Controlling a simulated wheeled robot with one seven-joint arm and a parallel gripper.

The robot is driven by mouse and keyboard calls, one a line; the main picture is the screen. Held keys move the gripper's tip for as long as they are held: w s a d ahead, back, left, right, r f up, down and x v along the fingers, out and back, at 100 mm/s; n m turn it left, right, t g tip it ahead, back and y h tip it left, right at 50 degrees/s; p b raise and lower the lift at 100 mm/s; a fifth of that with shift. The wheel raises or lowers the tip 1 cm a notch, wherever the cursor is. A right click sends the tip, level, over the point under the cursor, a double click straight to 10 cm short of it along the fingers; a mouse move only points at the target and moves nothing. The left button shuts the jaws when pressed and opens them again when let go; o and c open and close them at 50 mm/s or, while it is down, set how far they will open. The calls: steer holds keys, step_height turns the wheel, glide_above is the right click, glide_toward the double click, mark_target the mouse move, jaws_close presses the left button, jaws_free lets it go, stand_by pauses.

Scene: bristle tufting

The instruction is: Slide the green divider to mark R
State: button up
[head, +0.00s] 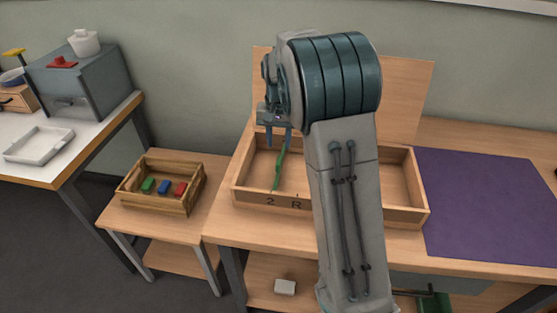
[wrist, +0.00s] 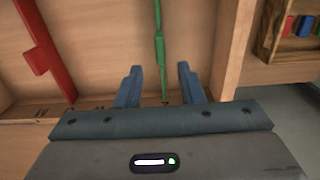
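The green divider (head: 279,168) stands in the left part of an open wooden tray (head: 245,203). Its near end is above the mark 2 (head: 270,201) on the front wall; the mark R (head: 296,204) is just right of that. My gripper (head: 278,137) is over the divider's far part. In the wrist view my gripper (wrist: 158,85) is open, its two blue fingers apart. The green divider (wrist: 161,50) shows in line with the gap between them, with space on both sides. A red divider (wrist: 43,48) stands to the left there; my arm hides it in the head view.
A small crate (head: 133,197) with coloured blocks stands on a low table left of the tray. A purple mat (head: 490,200) lies to the right. My arm covers the tray's middle in the head view.

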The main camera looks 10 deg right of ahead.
mark_target(279, 160)
step_height(279, 160, down, 8)
steer(key=shift+r, duration=0.1)
jaws_close()
